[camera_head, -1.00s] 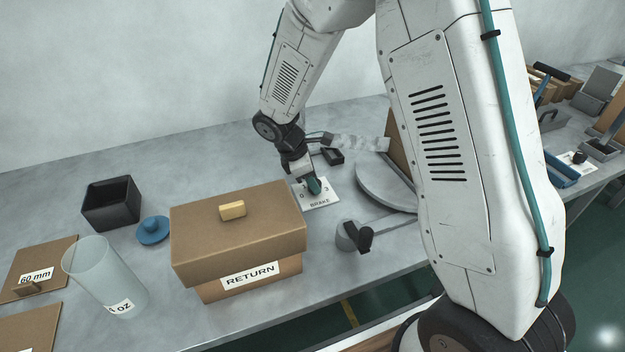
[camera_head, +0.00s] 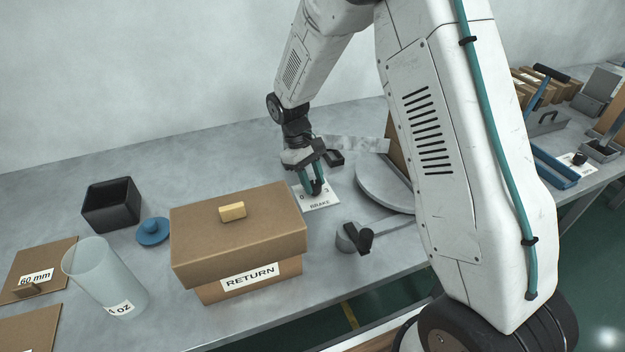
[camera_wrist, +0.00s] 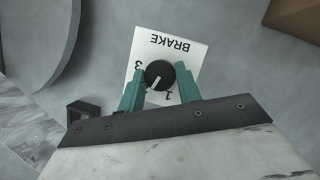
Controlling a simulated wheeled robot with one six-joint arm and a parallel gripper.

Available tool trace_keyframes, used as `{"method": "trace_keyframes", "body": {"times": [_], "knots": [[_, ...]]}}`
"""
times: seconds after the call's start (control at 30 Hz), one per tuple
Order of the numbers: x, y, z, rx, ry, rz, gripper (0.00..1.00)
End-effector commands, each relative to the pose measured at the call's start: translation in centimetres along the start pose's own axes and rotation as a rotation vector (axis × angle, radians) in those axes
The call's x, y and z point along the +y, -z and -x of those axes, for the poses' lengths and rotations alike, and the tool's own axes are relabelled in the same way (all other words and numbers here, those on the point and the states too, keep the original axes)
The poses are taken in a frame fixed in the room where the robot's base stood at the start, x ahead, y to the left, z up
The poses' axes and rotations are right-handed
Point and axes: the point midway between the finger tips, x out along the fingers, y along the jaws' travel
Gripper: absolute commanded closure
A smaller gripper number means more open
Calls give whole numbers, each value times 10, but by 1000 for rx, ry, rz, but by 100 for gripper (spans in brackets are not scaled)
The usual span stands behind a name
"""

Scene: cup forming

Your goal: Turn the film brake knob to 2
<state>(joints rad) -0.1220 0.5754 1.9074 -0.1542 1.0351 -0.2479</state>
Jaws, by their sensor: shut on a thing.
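The film brake knob (camera_wrist: 159,73) is a round black knob on a white card (camera_wrist: 175,50) marked BRAKE, upside down in the wrist view. Its white pointer line points to the lower left there, between the 3 at the left and the 1 below. No 2 is readable; that part lies close to the left finger. My gripper (camera_wrist: 161,76) has its teal fingers on either side of the knob, shut on it. In the head view my gripper (camera_head: 313,186) comes down from above onto the BRAKE card (camera_head: 320,203), and its fingers partly hide the knob.
A brown RETURN box (camera_head: 238,236) stands left of the card. A grey round plate (camera_head: 383,186) lies to its right, and a grey crank with a black handle (camera_head: 354,237) is in front.

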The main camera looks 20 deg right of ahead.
Motion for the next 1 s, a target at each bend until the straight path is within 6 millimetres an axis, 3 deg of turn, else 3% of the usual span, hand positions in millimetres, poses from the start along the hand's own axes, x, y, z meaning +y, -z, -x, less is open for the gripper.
{"method": "trace_keyframes", "body": {"times": [0.4, 0.97, 1.0], "knots": [[1, 1, 1, 3, 72, -173, 89], [1, 1, 1, 3, 82, -197, 89], [1, 1, 1, 3, 82, -197, 55]]}}
